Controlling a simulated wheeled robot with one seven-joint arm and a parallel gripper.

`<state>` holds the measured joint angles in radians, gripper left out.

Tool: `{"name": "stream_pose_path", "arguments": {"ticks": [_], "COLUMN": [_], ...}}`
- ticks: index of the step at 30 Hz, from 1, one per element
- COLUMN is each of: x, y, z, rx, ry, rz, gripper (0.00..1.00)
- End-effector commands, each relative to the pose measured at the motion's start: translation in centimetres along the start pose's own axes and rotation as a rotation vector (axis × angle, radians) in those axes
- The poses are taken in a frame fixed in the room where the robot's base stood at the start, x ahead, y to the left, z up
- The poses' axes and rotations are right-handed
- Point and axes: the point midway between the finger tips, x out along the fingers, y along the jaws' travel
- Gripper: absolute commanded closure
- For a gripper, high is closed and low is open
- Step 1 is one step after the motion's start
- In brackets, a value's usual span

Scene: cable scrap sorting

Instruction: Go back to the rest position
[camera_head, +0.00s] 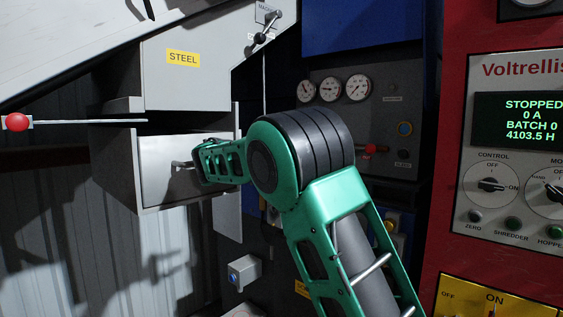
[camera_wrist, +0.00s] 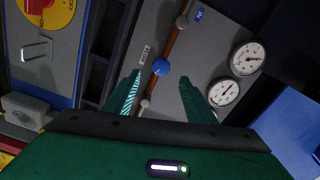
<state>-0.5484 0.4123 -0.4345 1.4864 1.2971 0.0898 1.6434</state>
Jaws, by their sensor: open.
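My gripper (camera_wrist: 160,97) is open, its two green fingers spread apart in the wrist view. Nothing is held between the fingers. In the head view my green arm (camera_head: 325,190) rises from the bottom right and bends at a dark joint in the middle. The gripper's fingers cannot be made out there.
A grey box labelled STEEL (camera_head: 183,58) and an open bin with a handle (camera_head: 140,170) stand at left. A red-knobbed rod (camera_head: 17,122) juts in there. Gauges (camera_head: 331,89) sit on a dark panel behind my arm. A red control cabinet (camera_head: 450,150) stands at right, its display reading STOPPED.

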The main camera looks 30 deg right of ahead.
Motion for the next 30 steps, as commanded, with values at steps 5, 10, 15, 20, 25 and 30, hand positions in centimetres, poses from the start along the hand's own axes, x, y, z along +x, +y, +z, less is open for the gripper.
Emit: {"name": "stream_pose_path", "arguments": {"ticks": [5,10,15,20,25,30], "x": [0.1,1.4,2.0,-1.1,-7.7,-15.7], "y": [0.1,2.5,9.3,16.4,23.4,29.3], "z": [0.0,-0.3,-0.8,-1.7,-3.9,-7.1], "rx": [-0.003,-0.120,-0.435,-0.764,-1.095,-1.378], "ry": [-0.001,-0.068,-0.293,-0.589,-0.934,-1.252], "rz": [0.002,0.074,0.221,0.290,0.252,0.115], "gripper": [0.50,0.50,0.50,0.50,0.50,0.50]}}
